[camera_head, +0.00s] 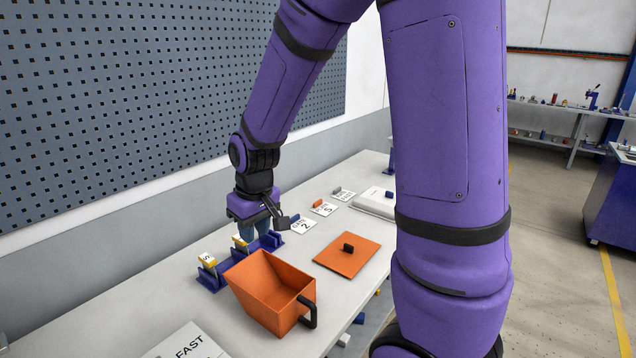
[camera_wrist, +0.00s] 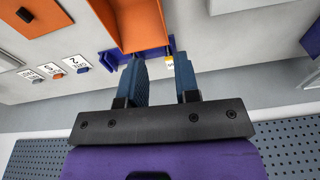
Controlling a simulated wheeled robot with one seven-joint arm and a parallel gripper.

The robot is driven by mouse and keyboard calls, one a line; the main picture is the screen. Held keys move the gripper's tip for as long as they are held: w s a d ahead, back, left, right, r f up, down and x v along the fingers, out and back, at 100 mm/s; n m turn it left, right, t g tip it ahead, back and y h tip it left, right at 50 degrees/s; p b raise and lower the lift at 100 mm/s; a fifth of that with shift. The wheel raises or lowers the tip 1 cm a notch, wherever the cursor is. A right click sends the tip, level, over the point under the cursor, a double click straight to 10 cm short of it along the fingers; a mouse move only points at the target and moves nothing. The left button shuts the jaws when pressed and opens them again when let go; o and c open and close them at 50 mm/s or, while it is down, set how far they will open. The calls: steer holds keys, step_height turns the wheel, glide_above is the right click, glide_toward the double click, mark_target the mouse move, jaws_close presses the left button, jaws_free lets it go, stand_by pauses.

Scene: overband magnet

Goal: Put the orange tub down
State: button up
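The orange tub (camera_head: 272,292) is open-topped with sloping walls and a black handle (camera_head: 309,312) on its front right side. In the head view it appears to rest upright on the pale table, in front of the blue rack. The tub (camera_wrist: 135,22) also shows at the top of the wrist view, beyond the fingers. My gripper (camera_head: 254,232) points down behind the tub, over the rack, away from the handle. In the wrist view its blue fingers (camera_wrist: 165,72) are apart, with nothing seen gripped between them. The fingertips are partly hidden in the head view.
The blue rack (camera_head: 213,279) holds yellow-topped pieces close by my fingers. An orange lid (camera_head: 337,262) with a black knob lies right of the tub. Number cards (camera_head: 303,225), small blocks and a FAST card (camera_head: 188,345) lie on the table. A perforated panel (camera_head: 150,100) stands behind.

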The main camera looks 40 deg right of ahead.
steer(key=s+r+m+t, duration=0.1)
steer(key=s+r+t, duration=0.2)
steer(key=s+r, duration=1.5)
steer(key=shift+s+d+m+t, duration=0.3)
steer(key=shift+s+d, duration=0.1)
steer(key=shift+s, duration=0.65)
